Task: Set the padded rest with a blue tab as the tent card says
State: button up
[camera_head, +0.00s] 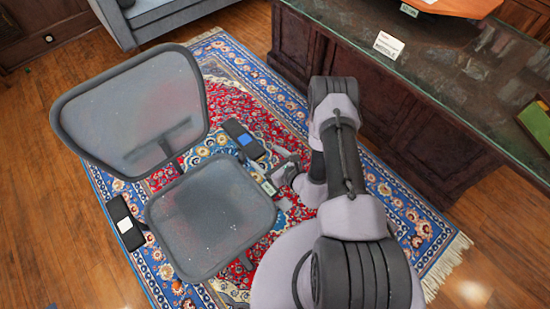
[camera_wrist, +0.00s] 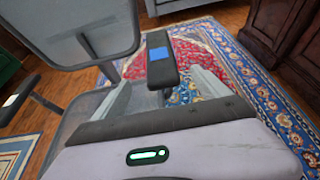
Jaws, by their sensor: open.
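The padded rest with a blue tab (camera_head: 236,129) is the dark armrest on the right side of a grey mesh office chair (camera_head: 205,215). In the wrist view the same rest (camera_wrist: 163,72) stands ahead, its blue tab facing me, in line with the gap between my fingers. My gripper (camera_head: 276,172) is open and empty, low beside the chair seat and just short of the rest. In the wrist view its fingers (camera_wrist: 165,93) are spread apart. A white tent card (camera_head: 388,45) stands on the counter; its text is too small to read.
The chair's other armrest (camera_head: 124,222) carries a white tab. The chair stands on a patterned rug (camera_head: 420,225). A dark wood counter (camera_head: 405,107) with a glossy top is on the right. A grey sofa (camera_head: 165,17) is behind. Open wood floor (camera_head: 50,210) lies left.

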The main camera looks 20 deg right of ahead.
jog(key=p+v, duration=0.1)
jog(key=v, duration=0.4)
jog(key=shift+s, duration=0.1)
